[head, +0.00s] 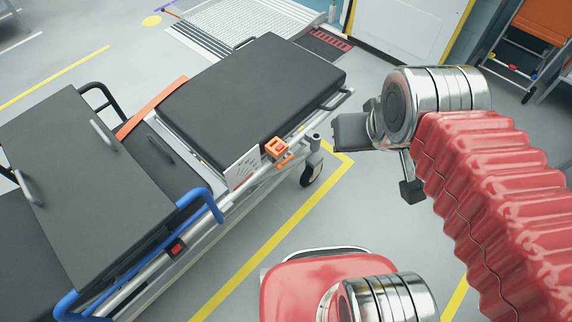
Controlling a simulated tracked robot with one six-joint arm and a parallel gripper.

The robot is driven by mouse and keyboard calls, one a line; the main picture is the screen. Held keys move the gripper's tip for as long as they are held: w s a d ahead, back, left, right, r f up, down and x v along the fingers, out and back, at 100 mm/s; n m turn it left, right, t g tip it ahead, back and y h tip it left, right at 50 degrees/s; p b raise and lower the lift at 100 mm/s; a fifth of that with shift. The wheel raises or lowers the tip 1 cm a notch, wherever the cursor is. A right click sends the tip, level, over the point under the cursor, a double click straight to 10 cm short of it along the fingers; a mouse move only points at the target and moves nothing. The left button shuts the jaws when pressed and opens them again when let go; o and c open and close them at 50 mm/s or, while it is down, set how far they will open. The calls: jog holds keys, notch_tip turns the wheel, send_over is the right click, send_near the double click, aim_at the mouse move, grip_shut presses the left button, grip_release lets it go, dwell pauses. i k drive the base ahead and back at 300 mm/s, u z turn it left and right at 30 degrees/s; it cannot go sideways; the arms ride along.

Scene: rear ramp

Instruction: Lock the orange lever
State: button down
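The orange lever (285,161) is a small handle on the side rail of the stretcher, just below an orange block (276,148) with a red part on it. The lever slants up to the right, close to the rail. My gripper (408,184) is to the right of the stretcher, clear of the lever and touching nothing that I can see. Only dark parts of it show beneath the shiny wrist, so I cannot tell whether its fingers are apart. It appears to hold nothing.
The stretcher (250,95) has black pads, a blue bent handle (205,195) and a wheel (312,174). A grey ramp (235,25) lies behind it. A shelf with an orange top (548,25) stands at the back right. Floor right of the stretcher is clear.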

aim_at(280, 166)
jog(key=u, duration=0.1)
jog(key=i, duration=0.6)
jog(key=u, duration=0.3)
jog(key=k, duration=0.5)
jog(key=u, duration=0.75)
jog(key=i, duration=0.45)
jog(key=u, duration=0.15)
